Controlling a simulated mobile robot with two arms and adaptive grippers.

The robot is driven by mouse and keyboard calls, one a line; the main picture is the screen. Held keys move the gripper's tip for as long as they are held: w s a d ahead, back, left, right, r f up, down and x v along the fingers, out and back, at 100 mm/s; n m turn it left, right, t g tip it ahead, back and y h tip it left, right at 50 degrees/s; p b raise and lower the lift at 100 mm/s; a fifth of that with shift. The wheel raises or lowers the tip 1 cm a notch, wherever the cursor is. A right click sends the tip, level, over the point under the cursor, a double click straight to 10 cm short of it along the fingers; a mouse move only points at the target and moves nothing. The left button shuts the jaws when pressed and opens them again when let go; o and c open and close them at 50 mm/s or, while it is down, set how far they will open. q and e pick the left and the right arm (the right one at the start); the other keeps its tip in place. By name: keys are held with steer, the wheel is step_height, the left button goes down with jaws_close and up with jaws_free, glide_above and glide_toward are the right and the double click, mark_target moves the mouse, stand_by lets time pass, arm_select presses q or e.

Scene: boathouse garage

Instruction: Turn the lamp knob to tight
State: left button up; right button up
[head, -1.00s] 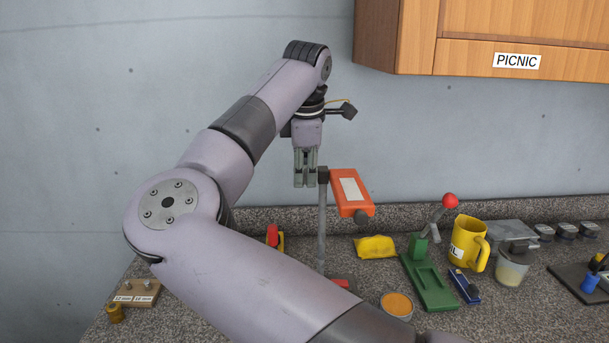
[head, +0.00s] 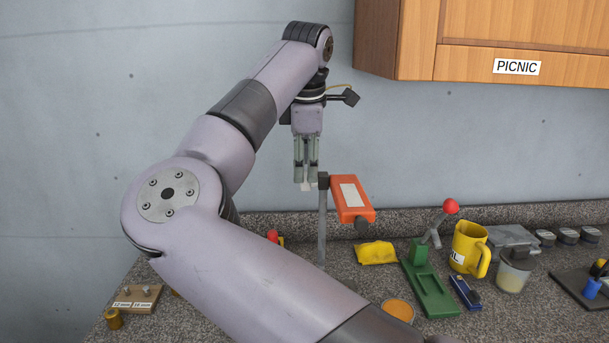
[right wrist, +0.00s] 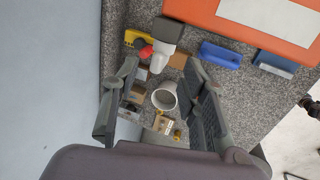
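The lamp is an orange box-shaped head (head: 351,198) with a pale panel, on a grey post (head: 322,228) with a dark block (head: 323,180) at its top. A small white knob (head: 307,187) sticks out left of that block. In the right wrist view the white knob (right wrist: 158,60) projects from the dark block (right wrist: 166,31). My right gripper (head: 306,181) points down just above the knob. In the right wrist view its fingers (right wrist: 164,110) are apart with nothing held between them. Whether a fingertip touches the knob I cannot tell. My left gripper is out of view.
A green press (head: 430,285) with a red ball handle, a yellow mug (head: 468,248), a yellow bundle (head: 376,252) and a jar (head: 513,270) stand on the counter right of the post. A cabinet (head: 500,40) hangs upper right. My right arm hides part of the counter.

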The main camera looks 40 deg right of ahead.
steer(key=v, duration=0.8)
stand_by(0.4)
